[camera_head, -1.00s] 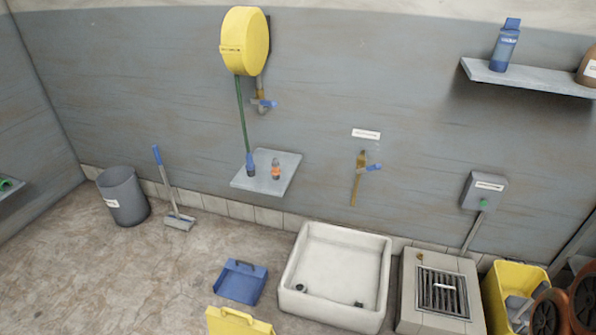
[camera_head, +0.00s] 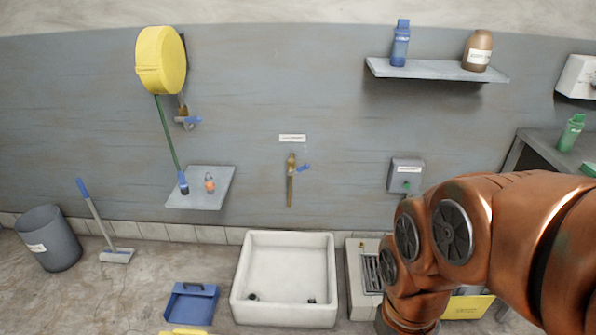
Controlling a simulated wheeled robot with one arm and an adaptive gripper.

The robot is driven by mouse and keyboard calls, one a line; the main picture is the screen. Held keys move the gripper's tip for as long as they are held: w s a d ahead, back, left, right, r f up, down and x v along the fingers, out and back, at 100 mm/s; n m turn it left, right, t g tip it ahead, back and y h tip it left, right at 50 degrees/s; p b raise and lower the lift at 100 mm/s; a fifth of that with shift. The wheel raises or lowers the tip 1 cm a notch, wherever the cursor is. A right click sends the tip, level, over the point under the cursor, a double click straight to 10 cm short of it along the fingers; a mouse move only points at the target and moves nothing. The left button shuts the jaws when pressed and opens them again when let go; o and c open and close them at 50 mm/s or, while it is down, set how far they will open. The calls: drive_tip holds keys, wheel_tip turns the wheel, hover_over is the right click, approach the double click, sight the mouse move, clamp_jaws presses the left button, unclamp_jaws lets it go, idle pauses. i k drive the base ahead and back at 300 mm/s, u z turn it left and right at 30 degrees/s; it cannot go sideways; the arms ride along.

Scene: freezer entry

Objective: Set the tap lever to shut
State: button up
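A brass tap (camera_head: 291,178) is on the grey wall above the white basin, under a small white label (camera_head: 292,138). Its blue lever (camera_head: 303,168) sticks out to the right of the tap body. A second blue lever (camera_head: 188,120) shows on a fitting beneath the yellow hose reel (camera_head: 160,60). My copper-coloured arm fills the lower right of the view, well apart from both levers. My gripper is not in view.
The white basin (camera_head: 285,235) stands on the floor below the tap. A small shelf (camera_head: 220,187) holds a hose nozzle and a small orange-topped item. A grey control box (camera_head: 405,174) is right of the tap. Wall around the tap is clear.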

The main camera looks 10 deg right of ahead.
sight(307, 166)
drive_tip(key=u, duration=0.55)
drive_tip(key=k, duration=0.65)
drive_tip(key=z, duration=0.05)
drive_tip(key=i, duration=0.55)
drive_tip(key=z, duration=0.85)
drive_tip(key=i, duration=0.8)
drive_tip(key=u, duration=0.65)
drive_tip(key=i, duration=0.85)
drive_tip(key=u, duration=1.05)
